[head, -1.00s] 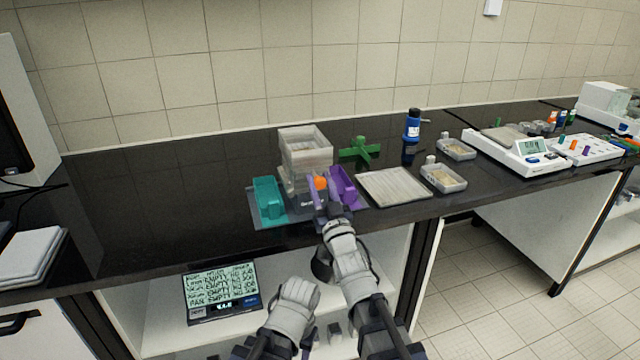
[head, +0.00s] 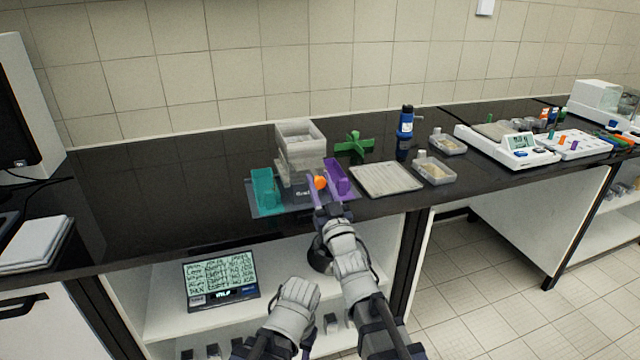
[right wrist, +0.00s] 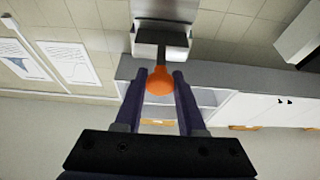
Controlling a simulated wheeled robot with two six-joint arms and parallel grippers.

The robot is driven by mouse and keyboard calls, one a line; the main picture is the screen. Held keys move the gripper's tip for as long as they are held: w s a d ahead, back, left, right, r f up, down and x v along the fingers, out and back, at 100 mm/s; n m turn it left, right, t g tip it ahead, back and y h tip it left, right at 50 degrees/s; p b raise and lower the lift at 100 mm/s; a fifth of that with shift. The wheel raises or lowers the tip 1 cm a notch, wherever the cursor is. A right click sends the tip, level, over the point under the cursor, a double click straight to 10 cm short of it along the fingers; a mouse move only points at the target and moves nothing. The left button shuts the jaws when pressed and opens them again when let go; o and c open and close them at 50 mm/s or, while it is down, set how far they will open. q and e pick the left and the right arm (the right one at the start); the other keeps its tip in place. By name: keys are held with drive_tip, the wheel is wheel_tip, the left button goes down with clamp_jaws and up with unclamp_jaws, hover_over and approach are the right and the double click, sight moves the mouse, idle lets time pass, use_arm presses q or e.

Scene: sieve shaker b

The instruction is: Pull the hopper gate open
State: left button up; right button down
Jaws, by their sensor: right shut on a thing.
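The pale hopper (head: 301,135) stands on a grey base near the counter's front edge. The orange gate knob (head: 320,183) faces me low on its front. My right gripper (head: 315,192) reaches it from the front. In the right wrist view, the knob (right wrist: 160,82) sits between the two dark fingers, with a short grey stem running to the hopper's grey front. The gripper is shut on the knob. How far the gate is out cannot be told. My left forearm shows low in the head view, but its gripper does not.
A teal holder (head: 263,190) and a purple holder (head: 336,178) flank the hopper. A green cross-shaped piece (head: 354,144), a pale flat tray (head: 386,178) and a blue bottle (head: 405,125) are to the right. A display (head: 221,278) stands below. The counter left is clear.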

drive_tip(key=shift+s, duration=0.15)
drive_tip(key=c, duration=0.5)
unclamp_jaws()
drive_tip(key=shift+d, duration=0.1)
drive_tip(key=shift+s+d+f+b, duration=0.1)
drive_tip(key=shift+s+f+b, duration=0.2)
drive_tip(key=shift+s, duration=0.15)
use_arm(q)
drive_tip(key=f, duration=0.1)
drive_tip(key=s+f+b, duration=0.1)
drive_tip(key=d+f+b, duration=0.1)
drive_tip(key=shift+s+d, duration=0.1)
drive_tip(key=shift+s, duration=0.15)
use_arm(e)
drive_tip(key=v, duration=0.6)
drive_tip(key=shift+s+d, duration=0.15)
drive_tip(key=shift+s, duration=0.2)
drive_tip(key=shift+f, duration=0.1)
